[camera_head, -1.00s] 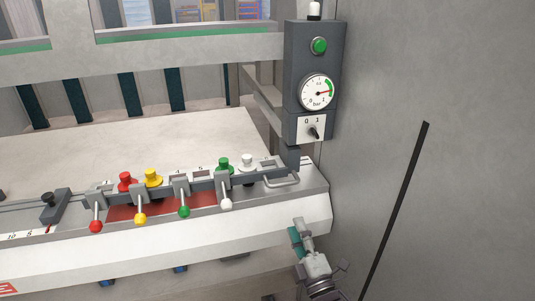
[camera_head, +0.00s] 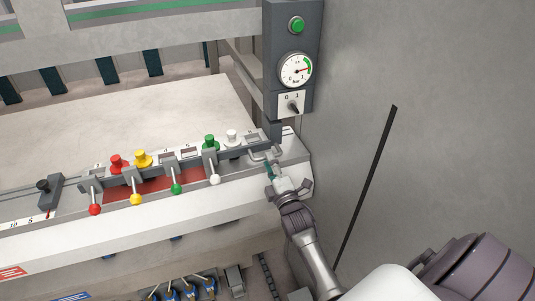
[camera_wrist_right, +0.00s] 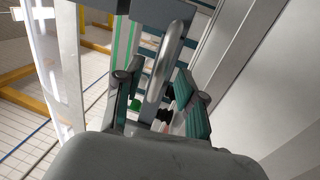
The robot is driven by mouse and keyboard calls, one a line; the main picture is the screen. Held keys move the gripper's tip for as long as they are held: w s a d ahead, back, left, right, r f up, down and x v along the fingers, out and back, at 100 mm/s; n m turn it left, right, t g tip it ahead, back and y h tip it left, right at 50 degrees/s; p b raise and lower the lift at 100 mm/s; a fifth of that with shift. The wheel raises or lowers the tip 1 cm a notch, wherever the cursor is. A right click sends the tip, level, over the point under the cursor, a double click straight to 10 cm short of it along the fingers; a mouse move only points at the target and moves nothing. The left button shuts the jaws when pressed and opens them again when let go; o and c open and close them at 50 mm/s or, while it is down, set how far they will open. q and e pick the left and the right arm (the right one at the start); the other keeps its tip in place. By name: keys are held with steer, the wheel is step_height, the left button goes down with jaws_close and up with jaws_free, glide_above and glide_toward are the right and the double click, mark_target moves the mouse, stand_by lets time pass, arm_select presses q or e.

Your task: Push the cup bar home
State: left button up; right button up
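The cup bar (camera_head: 158,171) is a grey bar lying along the machine's front ledge, with red, yellow, green and white cups and matching ball-ended levers. Its pale loop handle (camera_head: 266,155) is at the right end. My right gripper (camera_head: 270,171) is at this handle, reaching in from the lower right. In the right wrist view the metal loop (camera_wrist_right: 166,58) passes between the two spread fingers (camera_wrist_right: 157,92), with gaps showing beside it. Whether either finger touches the loop I cannot tell. My left gripper is not in view.
A dark post with a green button (camera_head: 297,25), a gauge (camera_head: 296,70) and a 0/1 switch (camera_head: 292,104) stands just behind the handle. A grey wall panel (camera_head: 450,120) closes off the right. A dark slide block (camera_head: 50,191) sits on the ledge at left.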

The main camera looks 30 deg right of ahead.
steer(key=shift+x, duration=1.2)
jaws_close()
